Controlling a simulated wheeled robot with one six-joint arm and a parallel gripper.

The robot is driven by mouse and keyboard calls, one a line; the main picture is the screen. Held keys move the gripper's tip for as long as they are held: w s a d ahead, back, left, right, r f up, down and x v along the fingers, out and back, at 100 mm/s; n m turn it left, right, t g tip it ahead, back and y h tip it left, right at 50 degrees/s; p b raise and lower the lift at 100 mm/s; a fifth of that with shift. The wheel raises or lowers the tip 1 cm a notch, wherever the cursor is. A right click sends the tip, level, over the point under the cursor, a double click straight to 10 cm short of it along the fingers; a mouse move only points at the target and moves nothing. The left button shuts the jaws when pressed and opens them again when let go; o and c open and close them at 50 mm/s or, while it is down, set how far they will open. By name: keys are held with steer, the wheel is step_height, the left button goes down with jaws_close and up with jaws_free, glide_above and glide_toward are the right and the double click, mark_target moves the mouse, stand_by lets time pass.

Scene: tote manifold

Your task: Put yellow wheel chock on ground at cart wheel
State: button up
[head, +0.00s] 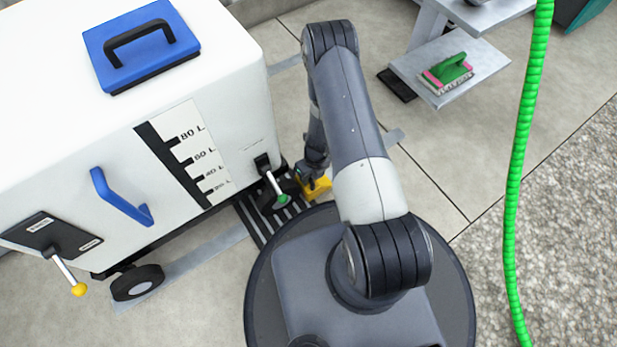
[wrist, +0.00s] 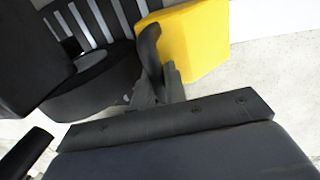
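The yellow wheel chock (head: 320,189) is low by the white cart's front right corner, just right of the dark cart wheel (head: 271,203). In the wrist view the chock (wrist: 193,42) is at top centre, with the dark round wheel (wrist: 95,90) to its left. My gripper (head: 309,178) is down at the chock. In the wrist view a dark finger of my gripper (wrist: 157,80) overlaps the chock's left edge. I cannot tell whether the fingers are closed on it, and the chock's contact with the ground is hidden.
A striped grate (head: 250,222) lies under the wheel. A green hose (head: 525,130) hangs at right.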

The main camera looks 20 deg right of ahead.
steer(key=o, duration=0.4)
steer(key=shift+o, duration=0.2)
steer(key=shift+r, duration=0.1)
step_height(320, 180, up, 12)
steer(key=d+p, duration=0.2)
steer(key=p, duration=0.4)
steer(key=shift+w+d, duration=0.15)
steer(key=shift+w, duration=0.2)
